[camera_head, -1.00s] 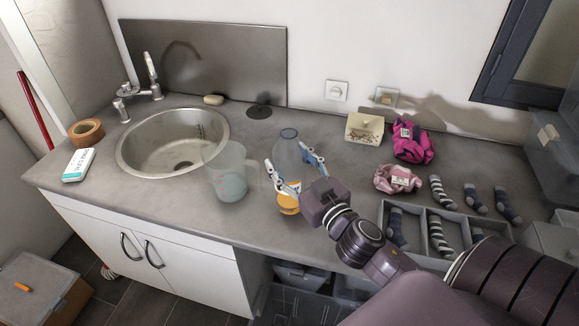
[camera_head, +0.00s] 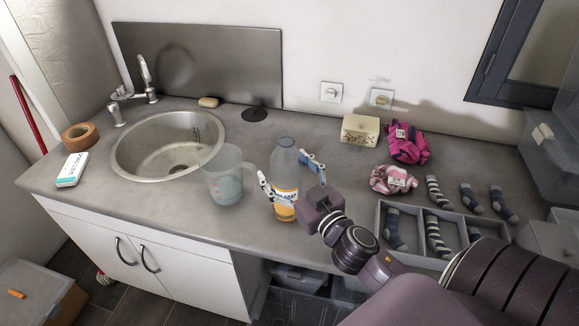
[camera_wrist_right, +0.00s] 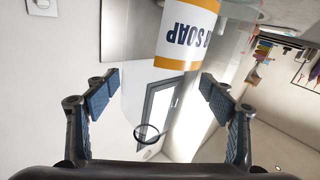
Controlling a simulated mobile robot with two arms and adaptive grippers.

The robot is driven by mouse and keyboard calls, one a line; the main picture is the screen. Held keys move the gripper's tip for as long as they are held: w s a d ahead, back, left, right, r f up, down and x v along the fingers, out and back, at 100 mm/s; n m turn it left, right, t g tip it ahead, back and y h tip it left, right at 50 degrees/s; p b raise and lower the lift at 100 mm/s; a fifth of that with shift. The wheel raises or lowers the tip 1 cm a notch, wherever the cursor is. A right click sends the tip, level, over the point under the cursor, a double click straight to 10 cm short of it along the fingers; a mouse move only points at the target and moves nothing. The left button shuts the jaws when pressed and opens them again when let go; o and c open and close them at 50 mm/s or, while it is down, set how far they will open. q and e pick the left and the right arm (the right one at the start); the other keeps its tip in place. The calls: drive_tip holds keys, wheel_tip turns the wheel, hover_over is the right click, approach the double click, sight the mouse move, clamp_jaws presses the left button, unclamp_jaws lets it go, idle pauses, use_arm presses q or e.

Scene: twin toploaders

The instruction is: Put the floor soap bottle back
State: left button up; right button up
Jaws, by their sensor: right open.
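The floor soap bottle (camera_head: 284,166) is clear with a yellow and white label and stands upright on the grey counter beside a measuring jug. My right gripper (camera_head: 285,172) is open, with one finger on the bottle's left side and the other on its right. In the right wrist view the bottle's label (camera_wrist_right: 187,33) reads SOAP and appears upside down between and beyond the blue finger pads of the right gripper (camera_wrist_right: 157,95). Gaps show between the pads and the label. My left gripper is not in view.
The clear measuring jug (camera_head: 224,176) stands close to the bottle's left. The sink (camera_head: 128,162) is further left. A sock tray (camera_head: 382,213), a pink cloth (camera_head: 393,180) and a flowered box (camera_head: 360,130) are to the right. Counter behind the bottle is free.

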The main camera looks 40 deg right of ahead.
drive_tip(key=shift+s, duration=0.2)
drive_tip(key=s+b, duration=0.4)
drive_tip(key=s, duration=0.7)
drive_tip(key=shift+s+a, duration=0.3)
drive_tip(key=shift+a, duration=0.15)
